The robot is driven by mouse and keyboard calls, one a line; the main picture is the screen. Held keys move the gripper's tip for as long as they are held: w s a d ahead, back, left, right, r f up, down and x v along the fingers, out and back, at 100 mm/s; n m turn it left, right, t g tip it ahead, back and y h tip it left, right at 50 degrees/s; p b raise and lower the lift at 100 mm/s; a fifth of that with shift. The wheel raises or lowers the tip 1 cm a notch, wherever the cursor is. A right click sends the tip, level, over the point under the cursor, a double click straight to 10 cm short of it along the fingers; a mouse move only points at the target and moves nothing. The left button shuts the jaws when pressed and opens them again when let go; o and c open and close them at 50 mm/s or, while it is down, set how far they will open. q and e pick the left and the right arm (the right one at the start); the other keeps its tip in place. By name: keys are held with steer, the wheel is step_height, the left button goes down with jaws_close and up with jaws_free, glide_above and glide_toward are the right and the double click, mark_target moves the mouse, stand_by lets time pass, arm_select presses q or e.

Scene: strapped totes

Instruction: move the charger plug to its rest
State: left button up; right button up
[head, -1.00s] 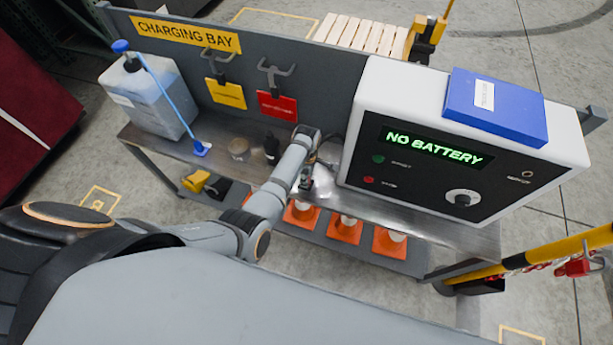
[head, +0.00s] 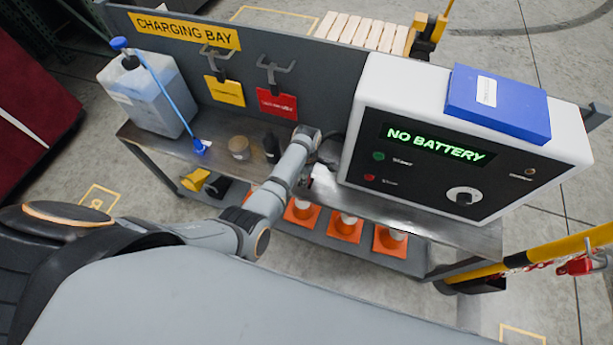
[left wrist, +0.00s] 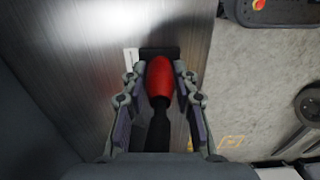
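The charger plug (left wrist: 160,82), a red head on a dark shaft, shows in the left wrist view between the two fingers of my left gripper (left wrist: 160,92). The fingers are parted, one on each side, with narrow dark gaps beside the plug. A small dark block (left wrist: 159,52) lies just beyond the red end; I cannot tell if they touch. In the head view my left gripper is low over the bench, left of the charger, mostly hidden by my arm. I cannot pick out the rest with certainty. My right gripper is not in view.
The charger (head: 440,180) reads NO BATTERY and carries a blue box (head: 497,104). A fluid jug (head: 150,95), a jar (head: 239,147) and a dark bottle (head: 271,147) stand on the metal bench (head: 420,216). Red and yellow tags hang behind. Orange cones (head: 342,228) stand below.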

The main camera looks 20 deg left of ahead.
arm_select(q)
steer(key=o, duration=0.4)
step_height(320, 180, up, 8)
steer(key=shift+f, duration=0.25)
stand_by(0.4)
